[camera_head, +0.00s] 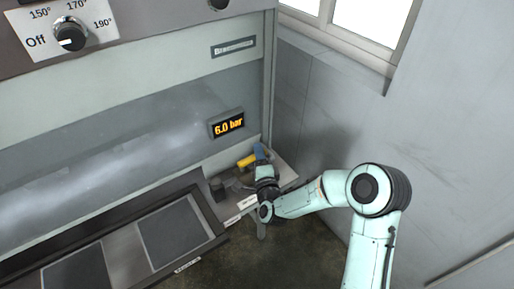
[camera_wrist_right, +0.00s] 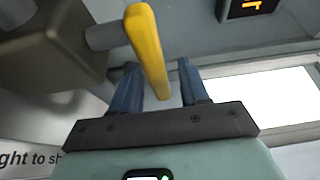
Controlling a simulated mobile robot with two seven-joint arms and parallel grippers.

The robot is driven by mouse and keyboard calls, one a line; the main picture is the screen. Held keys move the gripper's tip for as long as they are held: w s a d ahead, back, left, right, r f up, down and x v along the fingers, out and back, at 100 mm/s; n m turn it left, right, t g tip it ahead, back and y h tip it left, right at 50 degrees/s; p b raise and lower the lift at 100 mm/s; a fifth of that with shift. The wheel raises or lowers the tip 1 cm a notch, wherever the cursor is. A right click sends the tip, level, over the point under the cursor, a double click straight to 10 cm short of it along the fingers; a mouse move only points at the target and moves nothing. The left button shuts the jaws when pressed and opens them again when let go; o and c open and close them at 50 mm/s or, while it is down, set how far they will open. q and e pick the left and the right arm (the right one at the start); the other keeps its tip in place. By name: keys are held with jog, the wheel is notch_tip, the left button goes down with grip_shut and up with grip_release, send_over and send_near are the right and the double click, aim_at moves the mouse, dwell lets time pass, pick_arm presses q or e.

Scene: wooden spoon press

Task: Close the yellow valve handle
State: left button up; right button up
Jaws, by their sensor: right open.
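The yellow valve handle (camera_head: 246,160) is at the right end of the press, near its lower right corner. In the right wrist view the handle (camera_wrist_right: 148,45) is a long yellow bar reaching down between the two blue fingers of my right gripper (camera_wrist_right: 158,68). The fingers are open, one on each side of the bar, with a visible gap on the right side. In the head view my right gripper (camera_head: 261,153) is beside the handle and partly hides the valve. My left gripper is not in view.
A grey display (camera_head: 227,124) reading 6.0 bar is just above the valve. A dark block and pipe (camera_wrist_right: 50,40) sit left of the handle in the wrist view. The wall (camera_head: 400,150) and window are at the right. A dial (camera_head: 70,35) is at the upper left.

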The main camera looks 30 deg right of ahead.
jog(key=shift+x, duration=1.2)
grip_shut()
